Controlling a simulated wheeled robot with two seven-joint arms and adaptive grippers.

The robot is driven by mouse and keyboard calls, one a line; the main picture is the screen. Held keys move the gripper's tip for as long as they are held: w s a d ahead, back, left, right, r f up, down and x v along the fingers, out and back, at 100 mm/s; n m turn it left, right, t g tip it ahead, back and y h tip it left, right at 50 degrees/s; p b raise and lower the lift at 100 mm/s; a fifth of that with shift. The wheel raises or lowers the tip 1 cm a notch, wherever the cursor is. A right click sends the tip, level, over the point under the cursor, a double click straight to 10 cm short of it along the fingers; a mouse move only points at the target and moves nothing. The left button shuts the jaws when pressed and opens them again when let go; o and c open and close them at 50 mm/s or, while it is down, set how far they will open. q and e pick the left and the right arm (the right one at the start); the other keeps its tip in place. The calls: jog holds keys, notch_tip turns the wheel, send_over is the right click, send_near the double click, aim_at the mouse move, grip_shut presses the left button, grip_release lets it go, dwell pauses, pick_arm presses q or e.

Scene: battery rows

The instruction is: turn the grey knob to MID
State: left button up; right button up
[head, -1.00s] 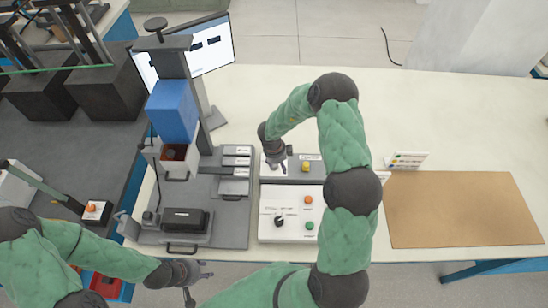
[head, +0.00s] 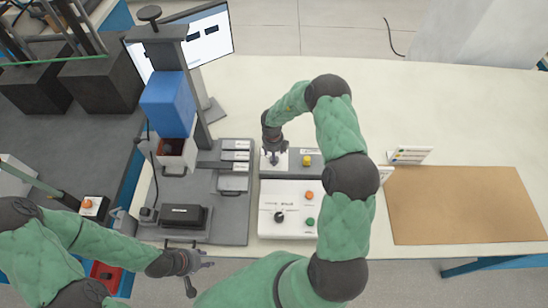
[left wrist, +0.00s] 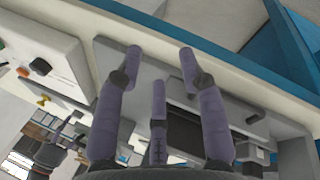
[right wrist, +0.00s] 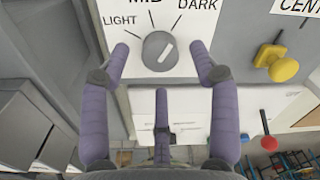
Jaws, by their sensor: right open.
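The grey knob (right wrist: 159,51) is in the right wrist view, a round dial on a white plate lettered LIGHT, MID and DARK. Its white mark slants up and right, toward the DARK tick. My right gripper (right wrist: 163,60) is open, its fingers on either side of the knob in this view; I cannot tell whether they touch it. In the head view my right gripper (head: 273,157) points down over the white plate and hides the knob. My left gripper (head: 202,265) is open and empty near the table's front edge; its spread fingers (left wrist: 160,58) show in the left wrist view.
A yellow knob (head: 307,160) stands beside the plate. In front is a white box (head: 293,225) with a black dial, an orange button and a green button. A press with a blue block (head: 169,105) stands left. A brown mat (head: 460,205) lies right.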

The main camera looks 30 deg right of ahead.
jog(key=shift+f, duration=1.25)
jog(key=c, duration=1.1)
jog(key=shift+c, duration=0.3)
